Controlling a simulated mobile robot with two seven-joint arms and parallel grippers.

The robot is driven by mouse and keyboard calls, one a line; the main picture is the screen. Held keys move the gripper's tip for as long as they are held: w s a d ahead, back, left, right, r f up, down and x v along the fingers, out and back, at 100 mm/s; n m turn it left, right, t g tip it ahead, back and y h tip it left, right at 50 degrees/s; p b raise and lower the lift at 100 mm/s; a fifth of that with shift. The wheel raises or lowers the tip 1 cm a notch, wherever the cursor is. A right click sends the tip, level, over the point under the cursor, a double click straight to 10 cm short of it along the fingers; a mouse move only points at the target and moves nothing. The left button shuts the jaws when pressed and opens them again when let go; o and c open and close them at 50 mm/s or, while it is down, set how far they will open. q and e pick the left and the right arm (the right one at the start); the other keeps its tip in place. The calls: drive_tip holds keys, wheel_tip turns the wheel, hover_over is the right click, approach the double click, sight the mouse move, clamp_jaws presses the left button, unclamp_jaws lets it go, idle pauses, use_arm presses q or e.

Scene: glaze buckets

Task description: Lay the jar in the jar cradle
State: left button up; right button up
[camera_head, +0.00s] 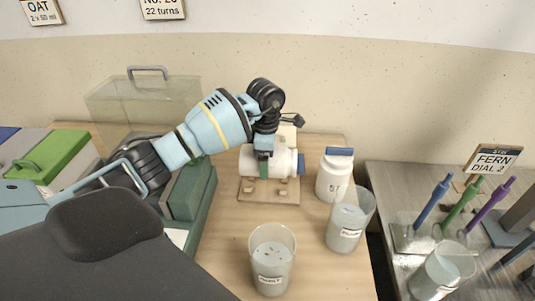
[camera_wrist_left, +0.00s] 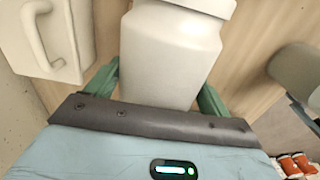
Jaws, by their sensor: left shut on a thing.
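A white jar (camera_head: 286,161) with a blue lid lies on its side over the jar cradle (camera_head: 268,195), a light wooden board with low supports. The lid end points right. My left gripper (camera_head: 264,168) comes down from above and is shut on the jar body, with a green finger in front of it. In the left wrist view the jar (camera_wrist_left: 170,50) sits between the green fingers of the left gripper (camera_wrist_left: 160,88). I cannot tell whether the jar touches the cradle supports. My right gripper is not in view.
An upright white jar (camera_head: 334,177) with a blue lid stands just right of the cradle. Clear buckets (camera_head: 271,262) (camera_head: 347,225) stand at the front and right. A clear box with a handle (camera_head: 125,95) is behind my arm. A metal table (camera_head: 385,180) lies right, across a gap.

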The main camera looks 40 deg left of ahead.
use_arm(q)
drive_tip(key=shift+w+f+b, duration=0.1)
drive_tip(key=shift+f+b, duration=0.5)
drive_tip(key=shift+f, duration=1.1)
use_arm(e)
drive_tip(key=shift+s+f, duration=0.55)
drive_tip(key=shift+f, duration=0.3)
use_arm(q)
drive_tip(key=o, duration=1.2)
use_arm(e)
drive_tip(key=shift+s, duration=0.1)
use_arm(q)
drive_tip(key=shift+f, duration=0.15)
drive_tip(key=shift+r, duration=4)
